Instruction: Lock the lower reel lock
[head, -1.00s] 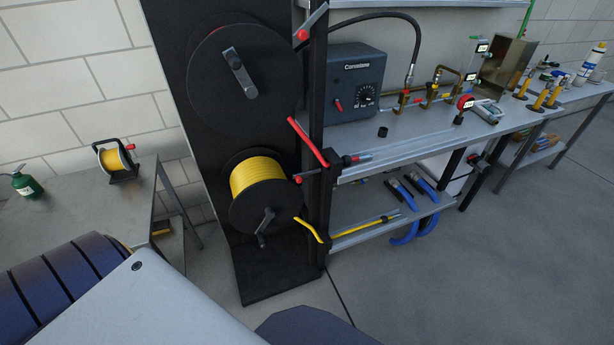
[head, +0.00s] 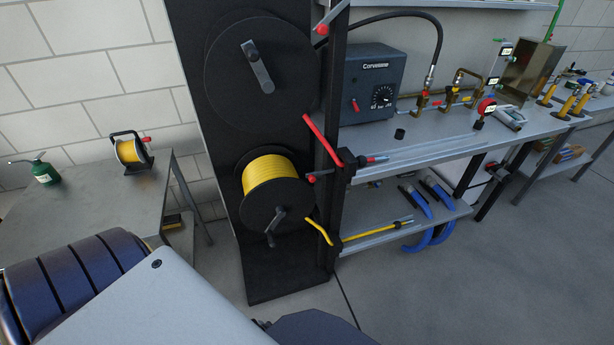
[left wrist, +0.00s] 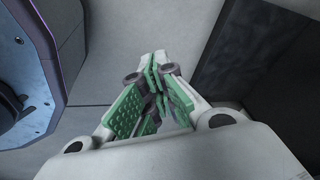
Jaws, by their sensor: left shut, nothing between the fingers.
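The lower reel (head: 270,190) with yellow tubing stands on a black panel in the head view, a grey crank (head: 275,222) on its face. To its right, a small lever with a red knob (head: 312,178) sits by the dark post; it looks like the lower reel lock. Its exact state is too small to tell. My left gripper (left wrist: 158,78), with green finger pads, is shut and empty in the left wrist view, over bare grey floor. It is not in the head view, where only my arm shows at the lower left. My right gripper is in neither view.
A dark upper reel (head: 258,70) sits above, with another red-knobbed lever (head: 321,29). A red tube (head: 322,138) and yellow tube end (head: 318,231) stick out by the post (head: 335,120). A bench (head: 420,155) extends right. A small table (head: 100,205) stands left.

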